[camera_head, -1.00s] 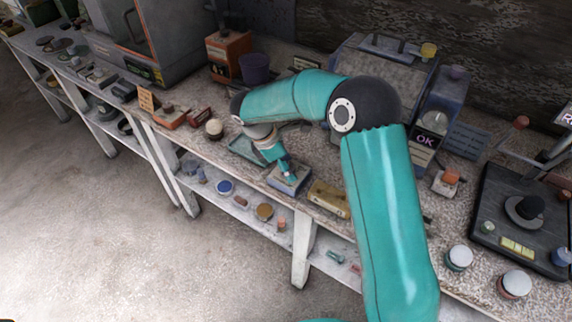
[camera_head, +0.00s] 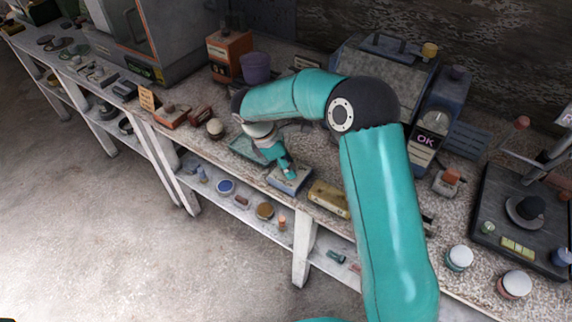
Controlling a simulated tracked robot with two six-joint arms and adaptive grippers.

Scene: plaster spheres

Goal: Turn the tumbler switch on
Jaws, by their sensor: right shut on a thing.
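The tumbler switch (camera_head: 284,185) looks like a small blue-grey box with a pale top, at the front edge of the bench in the middle of the head view. My right gripper (camera_head: 291,173) points down onto its top and is shut there. The lever is hidden by the fingers, so I cannot tell which way it is tipped. My left gripper is not in view.
A yellowish box (camera_head: 329,199) stands just right of the switch, and a green tray (camera_head: 246,149) lies to its left. A lower shelf with small jars runs below the bench front.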

